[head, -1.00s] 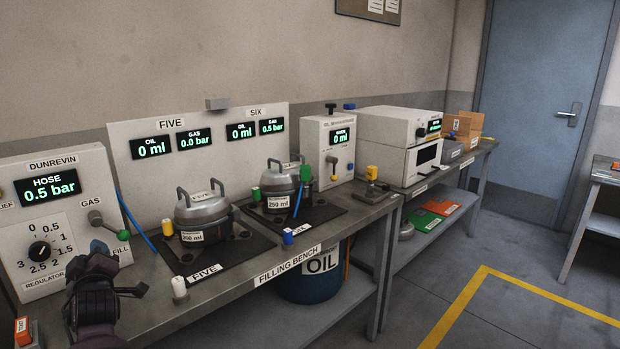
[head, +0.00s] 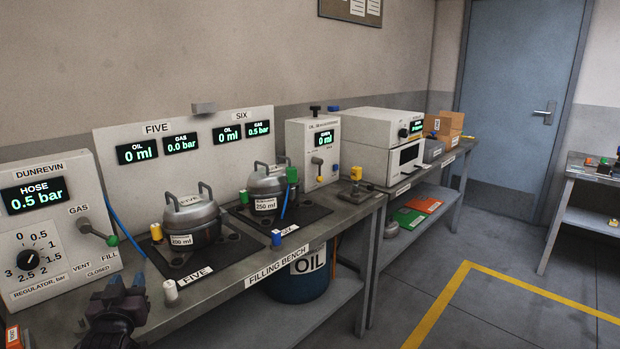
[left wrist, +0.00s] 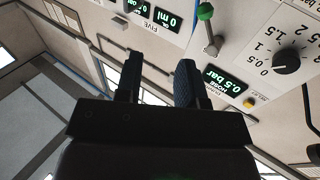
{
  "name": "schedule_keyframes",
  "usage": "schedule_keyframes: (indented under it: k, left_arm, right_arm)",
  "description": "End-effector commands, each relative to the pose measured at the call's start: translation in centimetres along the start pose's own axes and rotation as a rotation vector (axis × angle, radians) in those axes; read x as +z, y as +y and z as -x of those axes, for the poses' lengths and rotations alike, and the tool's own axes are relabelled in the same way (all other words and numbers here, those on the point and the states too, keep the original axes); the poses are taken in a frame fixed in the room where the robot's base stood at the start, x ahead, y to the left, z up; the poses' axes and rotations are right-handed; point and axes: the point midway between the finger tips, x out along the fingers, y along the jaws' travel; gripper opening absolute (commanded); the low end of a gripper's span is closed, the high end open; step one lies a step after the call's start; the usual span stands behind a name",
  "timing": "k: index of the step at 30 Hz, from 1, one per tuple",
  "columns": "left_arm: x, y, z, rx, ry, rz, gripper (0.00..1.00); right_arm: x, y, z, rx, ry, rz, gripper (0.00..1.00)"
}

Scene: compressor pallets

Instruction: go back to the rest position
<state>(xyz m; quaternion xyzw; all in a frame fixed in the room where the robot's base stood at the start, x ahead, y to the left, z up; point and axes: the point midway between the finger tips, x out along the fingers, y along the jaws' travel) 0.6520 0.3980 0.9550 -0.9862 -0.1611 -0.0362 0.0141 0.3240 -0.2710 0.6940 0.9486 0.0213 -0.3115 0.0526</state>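My left gripper (head: 128,285) is low at the left of the head view, in front of the grey regulator box (head: 50,225) and apart from it. In the left wrist view its two dark fingers stand apart (left wrist: 159,72) with nothing between them, so it is open and empty. The gas lever's green knob (head: 112,240) points down to the right, towards the FILL label; this knob is also in the left wrist view (left wrist: 205,11). The hose display (head: 39,196) reads 0.5 bar. My right gripper is in neither view.
The filling bench (head: 225,292) carries two metal compressors, FIVE (head: 192,218) and SIX (head: 268,185), on dark mats. A white-capped fitting (head: 171,291) stands at the near edge close to my left gripper. A blue oil drum (head: 300,287) is below.

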Motion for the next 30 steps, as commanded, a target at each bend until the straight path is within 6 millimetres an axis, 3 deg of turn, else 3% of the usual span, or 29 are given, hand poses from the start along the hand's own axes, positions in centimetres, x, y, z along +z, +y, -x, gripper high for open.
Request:
schedule_keyframes:
  k: [8, 15, 24, 30]
  left_arm:
    - [6.3, 3.4, 8.8, 0.176, -0.150, -0.136, 0.36]
    - [12.0, 5.1, 18.5, 0.302, -0.316, -0.162, 0.36]
    - [17.6, 4.4, 31.2, 0.375, -0.544, -0.154, 0.36]
    - [19.5, 2.3, 36.0, 0.362, -0.640, -0.166, 0.36]
  right_arm:
    - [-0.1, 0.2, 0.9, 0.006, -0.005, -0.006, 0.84]
    - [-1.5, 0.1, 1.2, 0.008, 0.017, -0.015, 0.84]
    - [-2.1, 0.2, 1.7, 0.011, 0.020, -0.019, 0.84]
    - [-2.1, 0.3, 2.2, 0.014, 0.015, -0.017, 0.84]
